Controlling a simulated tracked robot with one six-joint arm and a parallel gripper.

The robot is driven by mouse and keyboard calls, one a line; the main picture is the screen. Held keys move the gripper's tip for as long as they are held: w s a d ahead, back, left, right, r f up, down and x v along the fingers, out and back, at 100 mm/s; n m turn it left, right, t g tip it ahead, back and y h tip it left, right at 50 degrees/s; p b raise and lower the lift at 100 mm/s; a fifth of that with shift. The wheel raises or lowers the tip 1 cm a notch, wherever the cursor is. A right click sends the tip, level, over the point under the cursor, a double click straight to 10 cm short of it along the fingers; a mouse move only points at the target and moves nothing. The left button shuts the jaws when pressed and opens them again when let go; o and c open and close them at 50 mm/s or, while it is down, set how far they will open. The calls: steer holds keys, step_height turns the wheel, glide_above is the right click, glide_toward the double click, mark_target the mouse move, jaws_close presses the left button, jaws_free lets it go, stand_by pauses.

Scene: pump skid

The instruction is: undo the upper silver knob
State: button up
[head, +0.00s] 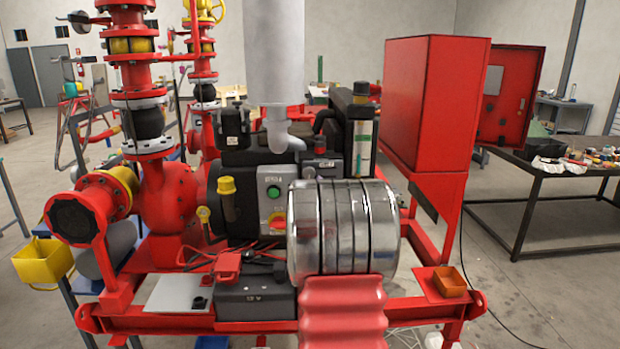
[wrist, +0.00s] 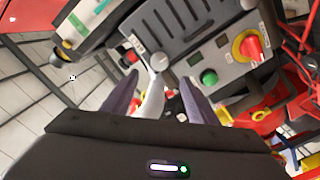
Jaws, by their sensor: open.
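The upper silver knob (wrist: 160,62) shows in the wrist view as a small round disc on a dark grey housing (wrist: 185,25). A second silver knob (wrist: 248,4) sits farther along that housing, at the top edge of the view. My gripper (wrist: 158,86) is open, its two dark purple fingers pointing towards the upper knob. The knob lies just beyond the gap between the fingertips, and nothing shows gripped. A pale curved pipe (wrist: 152,98) shows between the fingers. In the head view I cannot make out the knobs or the gripper.
Beside the housing is a control box (head: 272,200) with a green button (wrist: 209,76) and a red-and-yellow switch (wrist: 248,46). A pale elbow pipe (head: 283,138) stands above the box. A tall red cabinet (head: 430,100) stands at the right.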

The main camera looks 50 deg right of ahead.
mark_target(309, 175)
steer(key=shift+x, duration=5.9)
steer(key=shift+c, duration=0.5)
steer(key=c, duration=1)
